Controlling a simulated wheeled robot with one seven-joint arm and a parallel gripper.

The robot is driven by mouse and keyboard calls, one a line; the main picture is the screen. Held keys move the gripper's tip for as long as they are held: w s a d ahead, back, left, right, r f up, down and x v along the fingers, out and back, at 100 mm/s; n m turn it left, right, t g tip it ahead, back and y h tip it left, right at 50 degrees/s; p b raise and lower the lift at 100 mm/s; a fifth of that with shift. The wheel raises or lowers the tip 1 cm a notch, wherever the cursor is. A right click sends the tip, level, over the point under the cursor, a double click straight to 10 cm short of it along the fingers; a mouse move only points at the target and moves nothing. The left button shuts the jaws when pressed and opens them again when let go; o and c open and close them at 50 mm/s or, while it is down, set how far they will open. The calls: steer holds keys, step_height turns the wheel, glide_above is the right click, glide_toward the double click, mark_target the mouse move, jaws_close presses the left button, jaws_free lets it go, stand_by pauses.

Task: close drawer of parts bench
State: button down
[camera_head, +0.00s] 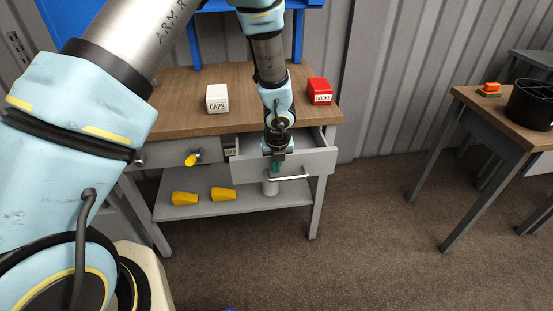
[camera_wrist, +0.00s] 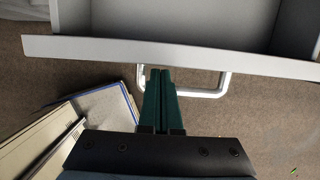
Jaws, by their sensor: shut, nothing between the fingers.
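The parts bench (camera_head: 170,88) has a brown top and a grey frame. Its right drawer (camera_head: 310,160) is pulled out, with a silver bar handle (camera_head: 297,177) on its front. My gripper (camera_head: 277,169) is at the drawer front, pointing down, shut and empty. In the wrist view, the green fingers of my gripper (camera_wrist: 160,76) lie together over the handle (camera_wrist: 222,88), just outside the drawer's front panel (camera_wrist: 180,52). I cannot tell whether they touch the handle. Part of the drawer's inside (camera_wrist: 180,18) shows and looks empty there.
A white CAPS box (camera_head: 217,98) and a red box (camera_head: 319,91) stand on the bench top. A left drawer (camera_head: 160,155) has a yellow item (camera_head: 192,159) at its front. Yellow pieces (camera_head: 184,199) lie on the lower shelf (camera_head: 225,207). Another table (camera_head: 510,128) stands right; floor between is clear.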

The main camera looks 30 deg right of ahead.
steer(key=shift+w+f, duration=0.1)
steer(key=shift+f, duration=0.4)
